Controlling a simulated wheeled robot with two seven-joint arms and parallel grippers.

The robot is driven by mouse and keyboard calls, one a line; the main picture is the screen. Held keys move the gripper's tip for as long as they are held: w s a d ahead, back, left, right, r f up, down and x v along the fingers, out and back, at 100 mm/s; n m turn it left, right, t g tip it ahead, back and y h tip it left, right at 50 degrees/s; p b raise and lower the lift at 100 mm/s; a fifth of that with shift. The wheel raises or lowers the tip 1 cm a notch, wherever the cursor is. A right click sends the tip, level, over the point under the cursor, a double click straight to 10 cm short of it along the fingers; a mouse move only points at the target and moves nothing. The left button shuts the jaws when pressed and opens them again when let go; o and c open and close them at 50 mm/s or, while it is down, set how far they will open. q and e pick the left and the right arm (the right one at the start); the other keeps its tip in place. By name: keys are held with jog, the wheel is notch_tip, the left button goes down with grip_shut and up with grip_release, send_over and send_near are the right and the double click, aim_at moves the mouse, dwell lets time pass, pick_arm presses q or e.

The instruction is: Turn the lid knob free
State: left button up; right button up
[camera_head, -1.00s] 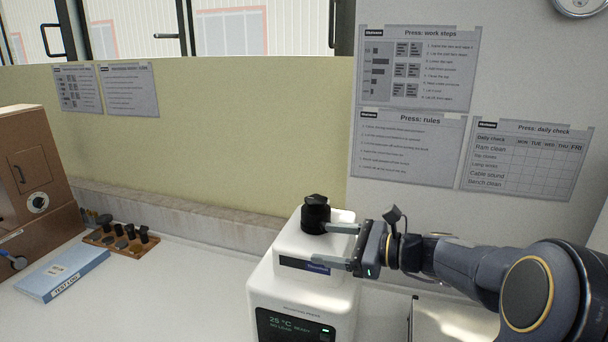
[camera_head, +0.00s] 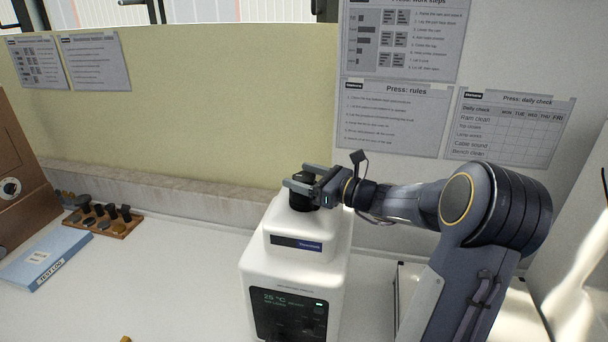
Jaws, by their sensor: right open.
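The black lid knob (camera_head: 303,200) sits on top of the white press (camera_head: 290,262), which has a dark display on its front reading 25 °C. My right gripper (camera_head: 300,182) comes in from the right at the height of the knob. Its jaws are open, with one finger behind the knob's top and the other in front of it. The fingers hide part of the knob, and I cannot tell whether they touch it. My left gripper is not in view.
A wooden rack (camera_head: 104,221) with several dark pieces stands on the bench at the left. A blue test log (camera_head: 46,257) lies in front of it beside a brown cabinet (camera_head: 22,180). The bench (camera_head: 160,285) between rack and press is clear. A low wall stands behind.

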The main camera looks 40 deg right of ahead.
jog(key=shift+w+f, duration=0.1)
jog(key=shift+c, duration=0.3)
jog(key=c, duration=0.9)
jog(key=shift+c, duration=0.2)
jog(key=shift+n+y, duration=0.3)
jog(key=shift+y, duration=0.2)
jog(key=n+g+y, duration=0.5)
jog(key=y, duration=0.1)
jog(key=shift+y, duration=0.3)
jog(key=n+g+y, duration=0.1)
jog(key=n+g, duration=0.2)
jog(key=g, duration=0.1)
jog(key=n+g+y, duration=0.2)
jog(key=n+g, duration=0.1)
jog(key=g, duration=0.1)
jog(key=shift+y, duration=0.3)
jog(key=shift+g, duration=0.5)
jog(key=o, duration=1)
